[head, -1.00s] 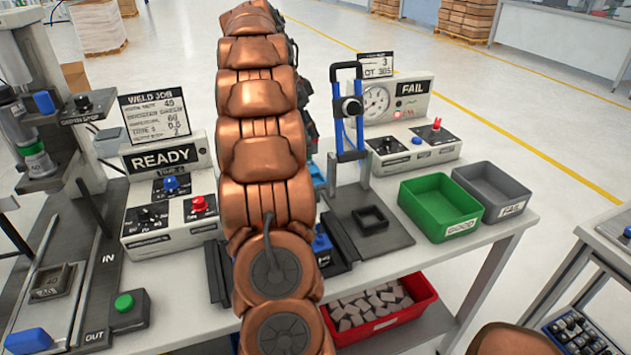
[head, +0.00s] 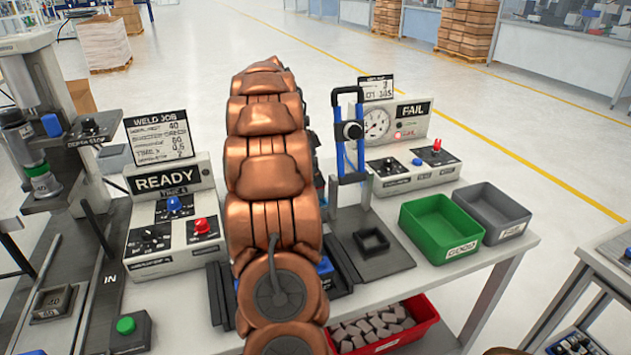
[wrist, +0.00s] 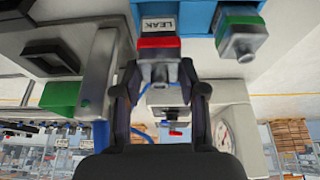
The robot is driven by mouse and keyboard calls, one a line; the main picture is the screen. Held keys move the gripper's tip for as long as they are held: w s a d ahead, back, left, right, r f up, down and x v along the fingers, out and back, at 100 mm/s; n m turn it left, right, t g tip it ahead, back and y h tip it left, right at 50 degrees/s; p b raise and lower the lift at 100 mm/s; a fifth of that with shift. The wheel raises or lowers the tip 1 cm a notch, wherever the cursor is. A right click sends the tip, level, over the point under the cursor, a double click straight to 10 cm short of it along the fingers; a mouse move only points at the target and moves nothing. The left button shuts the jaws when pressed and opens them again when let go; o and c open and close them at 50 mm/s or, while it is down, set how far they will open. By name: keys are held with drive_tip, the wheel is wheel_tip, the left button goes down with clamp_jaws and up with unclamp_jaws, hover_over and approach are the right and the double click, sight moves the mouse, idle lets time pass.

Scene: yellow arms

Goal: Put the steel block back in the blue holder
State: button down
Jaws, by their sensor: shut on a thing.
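In the wrist view, which looks upside down, my gripper (wrist: 160,82) is closed around a steel block (wrist: 159,70) with a red band. The block lies between the two dark fingers, right by the blue holder (wrist: 197,14) at the top of the picture. A white LEAK label shows just above the red band. I cannot tell whether the block is seated in the holder or just in front of it. A second steel block (wrist: 241,42) with a green band sits at the holder's right. In the head view my copper arm hides the gripper, block and holder.
The bench holds a READY weld box (head: 168,180), a lever fixture (head: 350,150) with a dark plate, a FAIL gauge box (head: 400,122), a green GOOD bin (head: 440,228) and a grey FAIL bin (head: 492,212). A red crate (head: 430,318) sits below.

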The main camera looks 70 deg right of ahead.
drive_tip(key=shift+f, duration=1.25)
drive_tip(key=shift+f, duration=0.15)
drive_tip(key=c, duration=0.7)
unclamp_jaws()
drive_tip(key=shift+o, duration=0.2)
drive_tip(key=shift+r+p, duration=0.25)
drive_tip(key=shift+p, duration=0.05)
drive_tip(key=b+v, duration=0.2)
drive_tip(key=v, duration=1)
drive_tip(key=shift+a+f, duration=0.1)
